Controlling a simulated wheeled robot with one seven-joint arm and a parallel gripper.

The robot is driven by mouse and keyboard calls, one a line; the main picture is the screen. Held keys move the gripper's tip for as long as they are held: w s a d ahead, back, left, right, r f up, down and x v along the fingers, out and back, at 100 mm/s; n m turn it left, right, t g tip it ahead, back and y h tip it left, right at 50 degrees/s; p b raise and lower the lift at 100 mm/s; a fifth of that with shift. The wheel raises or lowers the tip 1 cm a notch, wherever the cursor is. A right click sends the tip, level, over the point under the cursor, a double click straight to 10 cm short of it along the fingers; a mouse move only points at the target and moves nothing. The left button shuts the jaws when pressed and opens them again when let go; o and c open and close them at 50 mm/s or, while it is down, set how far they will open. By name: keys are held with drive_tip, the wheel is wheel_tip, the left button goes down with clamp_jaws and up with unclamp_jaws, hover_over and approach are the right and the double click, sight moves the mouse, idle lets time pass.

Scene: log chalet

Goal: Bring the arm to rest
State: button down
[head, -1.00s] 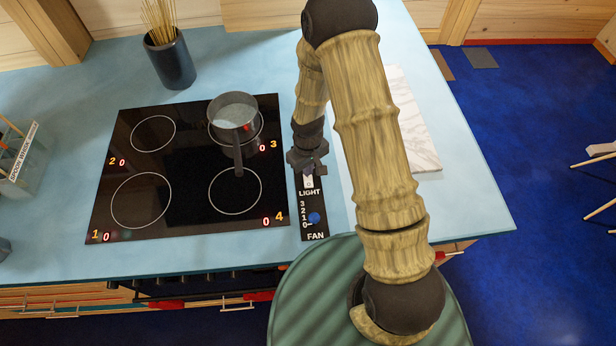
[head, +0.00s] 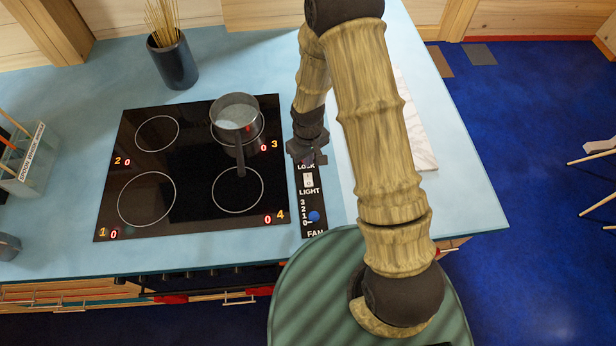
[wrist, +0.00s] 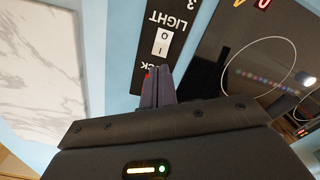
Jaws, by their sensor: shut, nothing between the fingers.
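My gripper (head: 308,160) is shut and empty. In the head view it hangs beside the right edge of the cooktop, over the top end of the black control panel (head: 312,200). In the wrist view its closed fingers (wrist: 158,88) point at the same panel (wrist: 152,60), near a white rocker switch under the word LIGHT. The fingers cover part of another label. I cannot tell whether the fingertips touch the panel.
A black cooktop (head: 150,218) has a grey pot (head: 238,120) on its back right ring. A dark vase (head: 173,62) and a glass holder (head: 28,165) stand on the blue counter (head: 70,110). A marble board (head: 418,130) lies right of my arm.

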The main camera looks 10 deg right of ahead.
idle(0.4)
drive_tip(key=s+d+r+m+t+b, duration=0.1)
drive_tip(key=s+d+r+m+b, duration=0.1)
drive_tip(key=r, duration=0.6)
drive_tip(key=s+d+r+m+t+b, duration=0.1)
drive_tip(key=s+d+r+m+b, duration=0.2)
drive_tip(key=s+d+r, duration=0.4)
drive_tip(key=shift+s+d+r+m+t+b, duration=0.15)
drive_tip(key=shift+s+r+m+t+b, duration=0.3)
drive_tip(key=shift+s, duration=0.8)
drive_tip(key=shift+w+r, duration=0.1)
drive_tip(key=shift+r, duration=0.05)
